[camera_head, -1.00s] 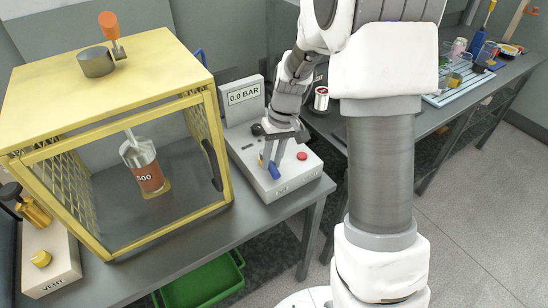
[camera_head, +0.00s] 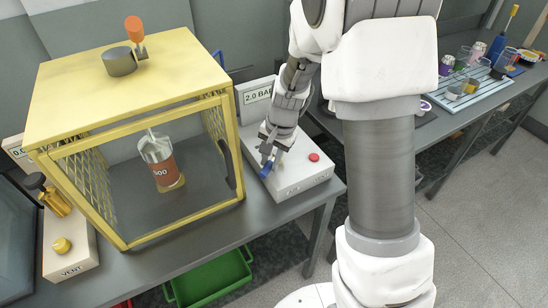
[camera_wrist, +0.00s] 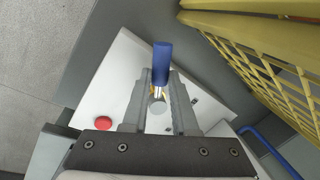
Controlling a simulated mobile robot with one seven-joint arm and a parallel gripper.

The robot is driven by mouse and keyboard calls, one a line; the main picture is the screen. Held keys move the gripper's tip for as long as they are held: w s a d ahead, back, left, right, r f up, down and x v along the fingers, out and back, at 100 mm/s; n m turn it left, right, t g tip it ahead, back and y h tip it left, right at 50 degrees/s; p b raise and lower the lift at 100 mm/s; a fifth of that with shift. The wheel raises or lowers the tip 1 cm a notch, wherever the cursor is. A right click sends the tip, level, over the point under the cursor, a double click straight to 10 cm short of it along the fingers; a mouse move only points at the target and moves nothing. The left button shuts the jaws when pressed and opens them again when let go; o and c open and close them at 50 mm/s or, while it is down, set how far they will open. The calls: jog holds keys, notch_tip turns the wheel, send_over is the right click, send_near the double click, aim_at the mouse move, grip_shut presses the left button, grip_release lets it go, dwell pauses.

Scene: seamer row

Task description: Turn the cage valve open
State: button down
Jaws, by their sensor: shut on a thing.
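The valve with the blue handle (camera_head: 267,169) is on a white control box (camera_head: 300,181) to the right of the yellow cage (camera_head: 120,85). My gripper (camera_head: 274,147) reaches down onto this valve and is shut on it. In the wrist view the blue handle (camera_wrist: 162,62) sticks out past the fingertips, with its metal stem between the fingers of my gripper (camera_wrist: 160,88). The box's display (camera_head: 257,95) reads 2.0 and is partly hidden by my arm. An orange-handled fitting (camera_head: 135,29) stands on top of the cage.
A red button (camera_head: 314,157) sits on the box, right of my gripper. A vent box (camera_head: 70,252) with a yellow knob stands at left. A green bin (camera_head: 212,279) is below the table.

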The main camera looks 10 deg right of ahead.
jog(key=shift+w+a+r+m, duration=0.1)
jog(key=shift+w+a+m, duration=0.1)
jog(key=shift+m, duration=0.3)
jog(key=c, duration=0.7)
grip_release()
jog(key=r+p, duration=0.1)
jog(key=r, duration=0.4)
jog(key=s+d+r+p, duration=0.1)
jog(key=r, duration=0.5)
jog(key=s+d+r+p, duration=0.1)
jog(key=r, duration=0.5)
jog(key=shift+s+d, duration=0.25)
jog(key=s+r+n+t, duration=0.1)
jog(key=s+r+n, duration=0.1)
jog(key=s, duration=0.4)
jog(key=s+d+r+n+t+h, duration=0.1)
jog(key=s+r+n, duration=0.2)
jog(key=s, duration=0.4)
jog(key=s+d+r+n+t, duration=0.1)
jog(key=s+r+n+t, duration=0.1)
jog(key=s, duration=0.4)
jog(key=shift+s+r+n+h, duration=0.4)
jog(key=shift+r+n, duration=0.15)
jog(key=shift+n, duration=0.35)
